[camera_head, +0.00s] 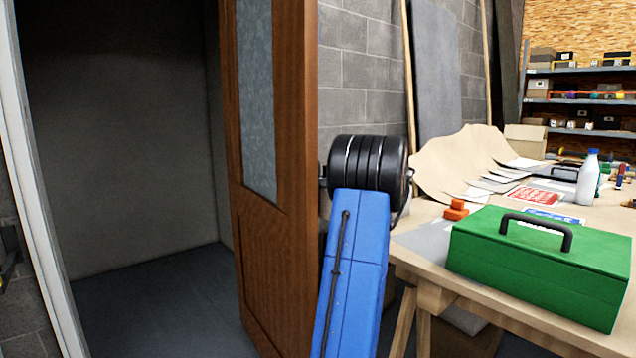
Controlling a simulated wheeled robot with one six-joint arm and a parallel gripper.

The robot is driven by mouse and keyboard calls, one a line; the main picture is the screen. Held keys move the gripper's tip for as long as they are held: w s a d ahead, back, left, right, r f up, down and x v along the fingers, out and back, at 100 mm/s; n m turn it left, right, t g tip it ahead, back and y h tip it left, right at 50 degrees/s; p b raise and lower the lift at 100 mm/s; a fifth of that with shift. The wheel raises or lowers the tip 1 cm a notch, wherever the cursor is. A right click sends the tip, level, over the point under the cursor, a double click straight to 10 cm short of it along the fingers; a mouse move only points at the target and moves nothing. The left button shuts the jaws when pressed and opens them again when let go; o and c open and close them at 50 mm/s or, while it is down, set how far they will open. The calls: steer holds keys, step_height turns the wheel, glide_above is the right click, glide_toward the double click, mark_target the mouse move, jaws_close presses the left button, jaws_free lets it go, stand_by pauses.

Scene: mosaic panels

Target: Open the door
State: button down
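The door (293,170) is a brown wooden leaf with a tall frosted pane (256,90) in its upper part and a wooden panel below. It stands open at a steep angle to the doorway, its right edge nearest me. The doorway to its left is uncovered and shows a bare, dim room (120,130) with a dark floor. No handle shows on the visible face. My blue and black arm is just right of the door's edge. My gripper is not in view, so its hold on the door cannot be seen.
A light door frame (38,200) bounds the opening at the left. A wooden workbench (570,330) with a green toolbox (540,262), a white bottle (587,178) and papers stands close at the right. Shelves (580,101) are farther back. The floor inside the doorway looks clear.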

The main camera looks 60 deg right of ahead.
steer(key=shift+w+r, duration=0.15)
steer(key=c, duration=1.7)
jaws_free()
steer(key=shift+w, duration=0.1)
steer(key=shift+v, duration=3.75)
